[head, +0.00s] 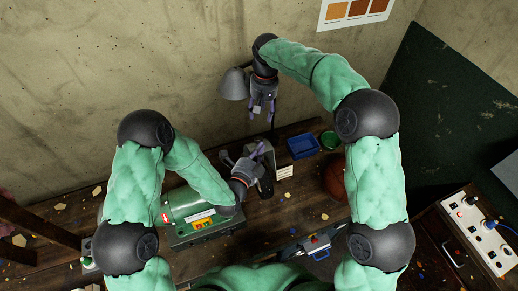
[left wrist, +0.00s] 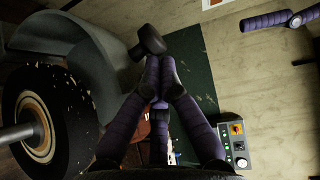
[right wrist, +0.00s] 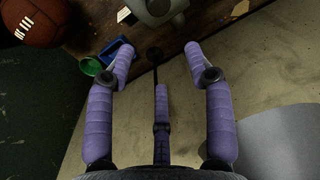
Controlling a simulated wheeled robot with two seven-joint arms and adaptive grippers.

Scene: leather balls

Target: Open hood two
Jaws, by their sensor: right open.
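A green machine (head: 184,205) with a labelled control face stands on the workbench. In the left wrist view, a grey curved hood (left wrist: 92,62) stands beside a large dark wheel (left wrist: 55,125), with a black knob (left wrist: 150,40) at its edge. I cannot read which hood number it is. My left gripper (head: 262,148) is at the hood; in its wrist view the fingertips (left wrist: 159,63) are together just below the knob, nothing visible between them. My right gripper (head: 263,112) is open and empty above the bench, beyond the hood; its fingers (right wrist: 157,48) spread wide in its wrist view.
A grey lamp (head: 235,84) stands close left of my right gripper. A blue tray (head: 303,146), a green bowl (head: 330,140) and a brown ball (head: 336,178) lie to the right on the bench. A white control box (head: 480,232) is at far right.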

